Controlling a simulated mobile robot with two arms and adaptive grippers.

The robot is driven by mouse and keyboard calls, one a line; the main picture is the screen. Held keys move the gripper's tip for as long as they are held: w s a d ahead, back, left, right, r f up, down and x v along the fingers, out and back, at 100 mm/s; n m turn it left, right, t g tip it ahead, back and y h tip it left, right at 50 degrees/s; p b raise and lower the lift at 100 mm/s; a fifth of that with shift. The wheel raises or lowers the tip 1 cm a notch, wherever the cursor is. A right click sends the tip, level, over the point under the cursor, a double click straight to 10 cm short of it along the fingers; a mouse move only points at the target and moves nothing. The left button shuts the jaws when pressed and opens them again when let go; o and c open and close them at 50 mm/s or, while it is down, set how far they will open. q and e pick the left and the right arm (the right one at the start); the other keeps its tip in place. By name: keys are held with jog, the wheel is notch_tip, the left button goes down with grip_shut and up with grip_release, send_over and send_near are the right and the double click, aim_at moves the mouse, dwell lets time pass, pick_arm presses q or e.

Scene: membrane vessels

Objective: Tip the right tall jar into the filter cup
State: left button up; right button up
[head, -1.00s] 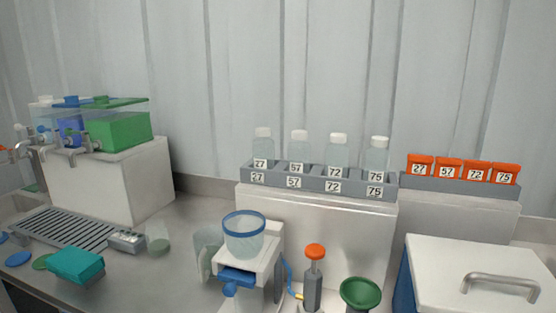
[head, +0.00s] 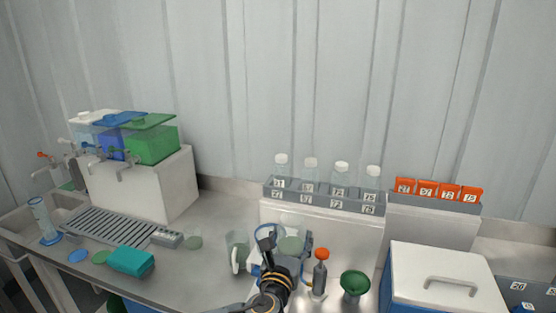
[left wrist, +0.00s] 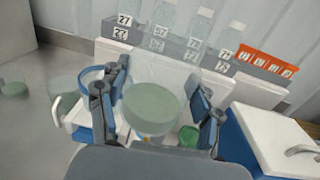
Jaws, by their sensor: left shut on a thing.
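My left gripper (head: 288,243) reaches up from the bottom of the head view, in front of the white filter stand. It is shut on a clear round jar with a pale green disc (left wrist: 152,106), seen between the fingers in the left wrist view. I cannot tell whether the disc is liquid or a surface of the jar, nor the exact tilt. The filter cup shows as a blue rim (head: 262,229) behind the gripper, mostly hidden; the rim also shows left of the fingers in the left wrist view (left wrist: 91,73). My right gripper is not in view.
A clear jug (head: 237,250) with a handle stands close left of the gripper. An orange-topped pump (head: 320,270) and a green funnel (head: 354,283) stand right. Numbered bottles sit in a grey rack (head: 320,203) behind. A white-lidded cooler (head: 435,262) is at right.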

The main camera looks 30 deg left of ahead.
pick_arm(q)
jog(key=w+a+r+n+g+y+p, duration=0.1)
jog(key=w+a+r+n+y+p, duration=0.15)
jog(key=a+r, duration=0.5)
jog(key=d+f+g+h, duration=0.1)
jog(key=f, duration=0.1)
jog(key=d+f+n+g+h, duration=0.1)
jog(key=f+g, duration=0.1)
jog(key=s+d+f+n+g+h, duration=0.1)
jog(key=d+f, duration=0.1)
jog(key=f, duration=0.1)
jog(key=shift+g, duration=0.4)
jog(key=shift+f+n+g+h+p, duration=0.3)
jog(key=shift+f+n+h+p, duration=0.1)
jog(key=shift+h+p, duration=0.1)
jog(key=shift+s+d+f+n+g+h, duration=0.15)
jog(key=shift+f+n+g+h, duration=0.2)
jog(key=shift+f+g+h, duration=0.3)
jog(key=shift+d+f+n+g+h, duration=0.1)
jog(key=shift+f+n+g+h, duration=0.3)
jog(key=shift+h, duration=0.3)
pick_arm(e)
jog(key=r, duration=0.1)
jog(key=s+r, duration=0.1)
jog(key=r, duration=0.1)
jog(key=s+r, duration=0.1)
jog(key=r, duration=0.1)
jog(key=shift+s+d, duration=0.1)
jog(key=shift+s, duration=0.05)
